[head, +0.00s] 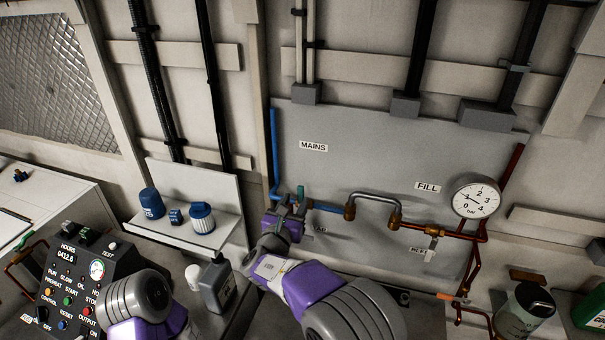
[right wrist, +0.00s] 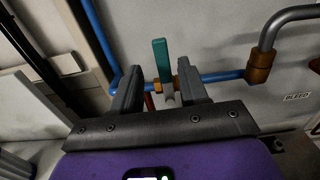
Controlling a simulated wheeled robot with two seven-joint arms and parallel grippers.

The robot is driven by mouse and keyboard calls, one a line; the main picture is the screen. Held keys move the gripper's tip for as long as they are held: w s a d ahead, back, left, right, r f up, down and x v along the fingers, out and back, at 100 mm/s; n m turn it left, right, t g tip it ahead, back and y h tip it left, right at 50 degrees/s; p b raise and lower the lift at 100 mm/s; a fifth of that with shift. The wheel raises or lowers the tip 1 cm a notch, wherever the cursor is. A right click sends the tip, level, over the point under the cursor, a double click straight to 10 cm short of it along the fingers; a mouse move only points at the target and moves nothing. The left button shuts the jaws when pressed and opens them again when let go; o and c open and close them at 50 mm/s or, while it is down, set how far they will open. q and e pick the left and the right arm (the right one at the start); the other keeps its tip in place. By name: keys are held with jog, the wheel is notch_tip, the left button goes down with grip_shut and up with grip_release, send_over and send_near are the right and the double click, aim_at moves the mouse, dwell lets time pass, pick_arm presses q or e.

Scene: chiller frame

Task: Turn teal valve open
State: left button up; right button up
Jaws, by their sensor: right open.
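The teal valve's lever (head: 300,192) stands upright on the blue pipe (head: 326,208) at the grey panel. In the right wrist view the teal lever (right wrist: 160,60) points up, across the pipe, above a brass fitting. My right gripper (head: 290,208) is at the valve and partly hides it in the head view. In the right wrist view its fingers (right wrist: 160,90) are apart, one on each side of the valve's base, with gaps between them and the lever. My left arm shows at the lower left of the head view, but its gripper does not.
A grey hose loop (head: 375,196) and a pressure gauge (head: 476,197) are right of the valve. A shelf (head: 180,238) with blue and white filters is to the left. A grey jug (head: 217,285) and a control box (head: 82,268) stand below.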

aim_at(300, 194)
pick_arm(q)
jog(key=shift+s+r, duration=0.3)
jog(key=shift+s, duration=0.05)
pick_arm(e)
jog(key=shift+d+r, duration=0.15)
jog(key=shift+r, duration=0.15)
jog(key=shift+w+d+r, duration=0.15)
jog(key=shift+w+d, duration=0.05)
pick_arm(q)
jog(key=shift+s+r+p, duration=0.25)
jog(key=shift+r+p, duration=0.45)
jog(key=shift+p, duration=0.15)
pick_arm(e)
jog(key=x, duration=0.5)
jog(key=shift+w, duration=0.1)
jog(key=shift+w+f, duration=0.1)
jog(key=shift+f, duration=0.1)
pick_arm(q)
jog(key=shift+w, duration=0.1)
pick_arm(e)
grip_shut()
